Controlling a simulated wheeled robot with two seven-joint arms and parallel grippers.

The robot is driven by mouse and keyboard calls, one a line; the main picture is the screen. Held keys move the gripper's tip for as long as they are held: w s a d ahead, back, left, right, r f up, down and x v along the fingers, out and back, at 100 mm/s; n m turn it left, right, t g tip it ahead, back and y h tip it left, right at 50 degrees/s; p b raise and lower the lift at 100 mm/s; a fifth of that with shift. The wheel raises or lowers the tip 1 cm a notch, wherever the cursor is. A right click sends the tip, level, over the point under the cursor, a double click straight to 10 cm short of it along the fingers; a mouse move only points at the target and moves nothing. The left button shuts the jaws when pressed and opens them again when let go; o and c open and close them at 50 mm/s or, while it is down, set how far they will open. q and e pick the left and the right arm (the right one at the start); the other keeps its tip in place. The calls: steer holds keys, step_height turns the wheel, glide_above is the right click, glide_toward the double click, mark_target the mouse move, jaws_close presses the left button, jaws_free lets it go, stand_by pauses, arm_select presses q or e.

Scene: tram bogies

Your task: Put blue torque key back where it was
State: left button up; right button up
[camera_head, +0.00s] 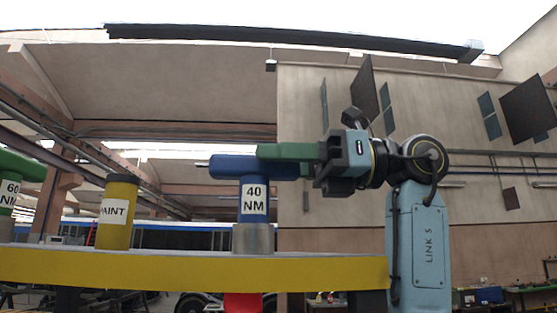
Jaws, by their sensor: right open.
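The blue torque key (232,167) carries a white "40 NM" label and stands upright in a grey base (252,238) on the yellow-edged shelf (200,268). Its blue top bar points left, with a thin tip at that end. My right gripper (283,158) comes in from the right at the height of this bar. Its green finger overlaps the bar's right part, and the gripper is open. I cannot tell whether the finger touches the key, and the far finger is hidden. My left gripper is not in view.
A green key (15,180) labelled "60 NM" stands at the left edge of the shelf. A yellow paint can (118,215) with a dark top stands between the two keys. A red thing (243,303) shows below the shelf. The shelf's right end is clear.

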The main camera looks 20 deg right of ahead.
steer(key=shift+r, duration=0.2)
steer(key=b+v, duration=0.1)
steer(key=v, duration=1.1)
steer(key=shift+b, duration=0.35)
